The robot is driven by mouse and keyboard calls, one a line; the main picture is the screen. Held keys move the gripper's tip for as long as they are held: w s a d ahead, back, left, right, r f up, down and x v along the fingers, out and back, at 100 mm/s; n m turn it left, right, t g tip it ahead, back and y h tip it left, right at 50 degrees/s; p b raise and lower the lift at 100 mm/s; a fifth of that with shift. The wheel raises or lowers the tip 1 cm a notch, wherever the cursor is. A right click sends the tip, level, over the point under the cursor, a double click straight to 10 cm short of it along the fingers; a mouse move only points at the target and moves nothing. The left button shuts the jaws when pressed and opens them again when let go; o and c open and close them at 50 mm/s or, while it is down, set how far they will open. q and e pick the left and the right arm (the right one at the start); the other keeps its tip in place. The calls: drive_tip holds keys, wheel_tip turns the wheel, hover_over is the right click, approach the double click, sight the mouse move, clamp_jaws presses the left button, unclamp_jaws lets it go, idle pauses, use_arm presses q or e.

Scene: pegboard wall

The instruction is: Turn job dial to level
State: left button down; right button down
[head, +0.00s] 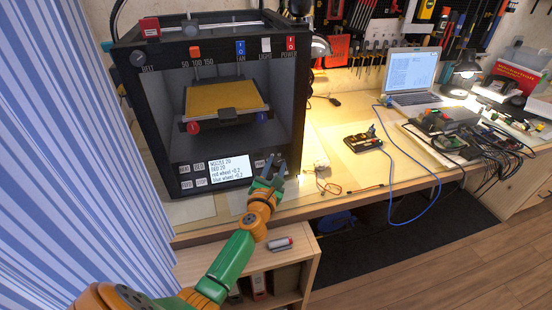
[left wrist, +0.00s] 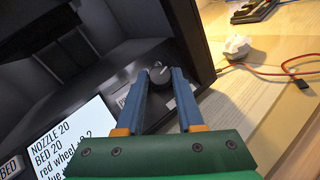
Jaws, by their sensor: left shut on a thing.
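The job dial (left wrist: 159,74) is a small dark round knob with a light pointer mark, on the printer's lower front panel. In the left wrist view it sits between the two blue fingertips of my left gripper (left wrist: 163,82), which are shut on it. In the head view my left gripper (head: 268,180) is at the right end of the panel and hides the dial. The printer's screen (head: 229,168) is lit; it also shows in the left wrist view (left wrist: 75,145), reading NOZZLE 20, BED 20 and a red wheel line. The dial's label is mostly hidden. My right gripper is not in view.
The black 3D printer (head: 165,110) stands on a wooden bench, with a yellow bed (head: 224,97) inside. Buttons lie left of the screen. A laptop (head: 412,75), cables and electronics are on the bench to the right. A striped curtain (head: 60,150) hangs at left.

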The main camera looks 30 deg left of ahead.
use_arm(q)
drive_tip(key=c, duration=0.8)
unclamp_jaws()
drive_tip(key=p+v, duration=0.1)
drive_tip(key=v, duration=0.5)
drive_tip(key=shift+s, duration=0.15)
drive_tip(key=shift+s+d, duration=0.15)
drive_tip(key=shift+s, duration=0.25)
